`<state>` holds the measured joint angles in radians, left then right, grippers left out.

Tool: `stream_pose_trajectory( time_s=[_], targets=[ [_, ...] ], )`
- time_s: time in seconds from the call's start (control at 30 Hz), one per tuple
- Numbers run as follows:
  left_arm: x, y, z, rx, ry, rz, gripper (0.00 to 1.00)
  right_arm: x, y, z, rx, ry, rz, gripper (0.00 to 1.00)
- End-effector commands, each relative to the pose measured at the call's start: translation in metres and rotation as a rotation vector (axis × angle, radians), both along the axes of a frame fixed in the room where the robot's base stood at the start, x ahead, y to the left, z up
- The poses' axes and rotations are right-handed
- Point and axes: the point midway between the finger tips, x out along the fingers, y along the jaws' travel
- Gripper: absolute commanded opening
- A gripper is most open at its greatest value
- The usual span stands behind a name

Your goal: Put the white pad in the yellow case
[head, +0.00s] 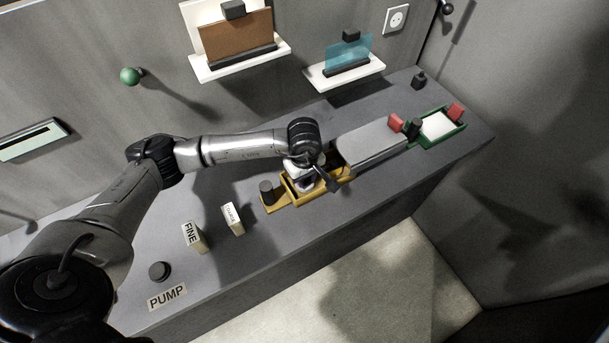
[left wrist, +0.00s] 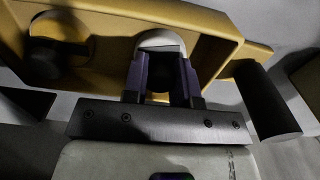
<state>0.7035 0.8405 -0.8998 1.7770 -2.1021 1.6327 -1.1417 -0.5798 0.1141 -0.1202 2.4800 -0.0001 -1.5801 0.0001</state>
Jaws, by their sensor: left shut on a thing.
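The yellow case (head: 286,192) sits on the grey counter, against the left end of a grey housing; it also shows across the top of the left wrist view (left wrist: 206,18). My left gripper (head: 305,182) points down into the case. In the left wrist view its purple fingers (left wrist: 162,78) are shut on a white, round-edged piece (left wrist: 160,41), which looks like the white pad. That piece is inside the case outline; I cannot tell whether it touches the floor. The wrist mostly hides it in the head view. My right gripper is not in view.
A grey housing (head: 372,145) stands right of the yellow case. Beyond it is a green case (head: 428,143) with a white surface inside and red blocks at its ends. FINE (head: 193,236) and another label block (head: 233,218) stand at left. Wall shelves (head: 345,75) are behind.

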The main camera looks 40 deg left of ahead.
Motion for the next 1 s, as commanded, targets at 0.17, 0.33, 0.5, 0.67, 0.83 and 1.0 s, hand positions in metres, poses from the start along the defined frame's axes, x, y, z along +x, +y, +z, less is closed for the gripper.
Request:
stream_pose_trajectory(
  time_s=[0.17,0.33,0.5,0.67,0.83,1.0],
  targets=[
    [0.000,0.000,-0.001,0.000,0.000,0.000,0.36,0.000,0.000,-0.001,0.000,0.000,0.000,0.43],
    [0.000,0.000,-0.001,0.000,0.000,0.000,0.53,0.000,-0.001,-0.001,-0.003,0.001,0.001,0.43],
    [0.000,0.000,-0.001,0.000,0.000,0.000,0.56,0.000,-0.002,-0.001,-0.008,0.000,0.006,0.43],
    [0.000,0.000,0.003,0.000,-0.001,0.000,0.56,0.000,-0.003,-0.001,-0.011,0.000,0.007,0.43],
    [0.001,0.001,0.023,0.001,-0.004,0.001,0.56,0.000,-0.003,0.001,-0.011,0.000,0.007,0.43],
    [0.001,0.000,0.058,0.000,-0.004,-0.001,0.56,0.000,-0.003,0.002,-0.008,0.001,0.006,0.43]
  ],
)
